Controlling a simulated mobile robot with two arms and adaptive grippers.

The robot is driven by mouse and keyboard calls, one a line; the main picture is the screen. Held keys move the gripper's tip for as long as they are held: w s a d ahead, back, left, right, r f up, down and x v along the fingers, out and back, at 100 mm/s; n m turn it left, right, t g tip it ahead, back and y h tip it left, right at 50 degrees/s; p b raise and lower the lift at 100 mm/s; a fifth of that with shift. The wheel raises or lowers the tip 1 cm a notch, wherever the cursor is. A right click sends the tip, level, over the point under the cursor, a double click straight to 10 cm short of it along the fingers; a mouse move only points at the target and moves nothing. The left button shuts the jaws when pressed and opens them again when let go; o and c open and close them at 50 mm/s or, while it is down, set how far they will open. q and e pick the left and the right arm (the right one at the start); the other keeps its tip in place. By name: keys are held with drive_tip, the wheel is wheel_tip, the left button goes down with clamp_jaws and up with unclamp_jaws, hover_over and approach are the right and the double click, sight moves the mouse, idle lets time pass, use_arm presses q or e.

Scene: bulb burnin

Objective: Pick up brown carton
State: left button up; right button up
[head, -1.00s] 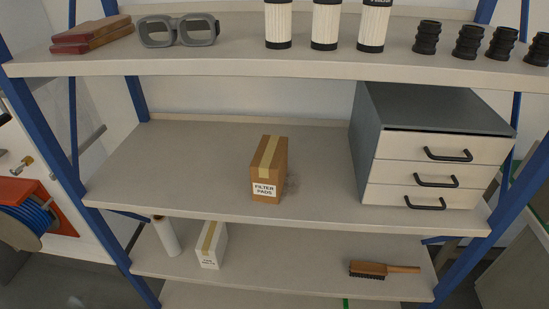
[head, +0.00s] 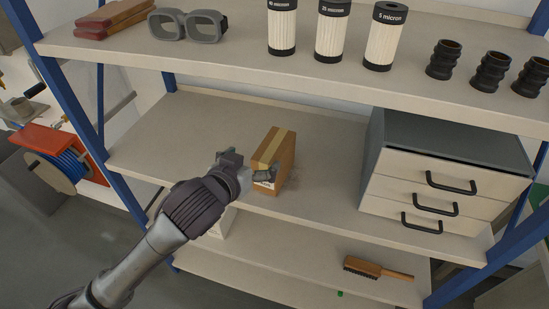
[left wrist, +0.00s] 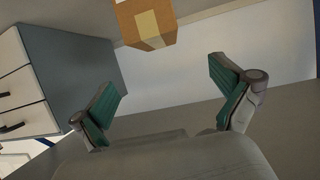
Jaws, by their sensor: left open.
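The brown carton (head: 275,152) stands upright on the middle shelf, with a tan tape strip over its top and a white label partly hidden by my gripper. It also shows at the top of the left wrist view (left wrist: 146,20), beyond the fingertips. My left gripper (head: 250,168) is in front of the carton in the head view. In the left wrist view its two green-padded fingers (left wrist: 168,88) are spread wide, with nothing between them. I cannot tell whether a finger touches the carton. My right gripper is not in view.
A grey drawer unit (head: 440,170) with black handles stands to the right on the same shelf (head: 200,125). The upper shelf (head: 300,75) above holds filters, goggles and black fittings. A brush (head: 378,270) and a partly hidden white box (head: 220,225) are on the shelf below.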

sight(272, 148)
use_arm(q)
drive_tip(key=x, duration=0.7)
drive_tip(key=shift+w+f+p, duration=0.15)
drive_tip(key=shift+w+p, duration=0.05)
drive_tip(key=shift+p, duration=0.2)
drive_tip(key=x, duration=0.2)
drive_tip(key=p+x, duration=0.1)
drive_tip(key=x, duration=0.1)
drive_tip(key=shift+d+f, duration=0.15)
drive_tip(key=shift+f, duration=0.3)
drive_tip(key=shift+w+d+f, duration=0.2)
drive_tip(key=shift+w+f, duration=0.1)
drive_tip(key=shift+w, duration=0.05)
drive_tip(key=shift+s, duration=0.1)
drive_tip(key=c, duration=1)
drive_tip(key=shift+f, duration=0.1)
drive_tip(key=c, duration=0.8)
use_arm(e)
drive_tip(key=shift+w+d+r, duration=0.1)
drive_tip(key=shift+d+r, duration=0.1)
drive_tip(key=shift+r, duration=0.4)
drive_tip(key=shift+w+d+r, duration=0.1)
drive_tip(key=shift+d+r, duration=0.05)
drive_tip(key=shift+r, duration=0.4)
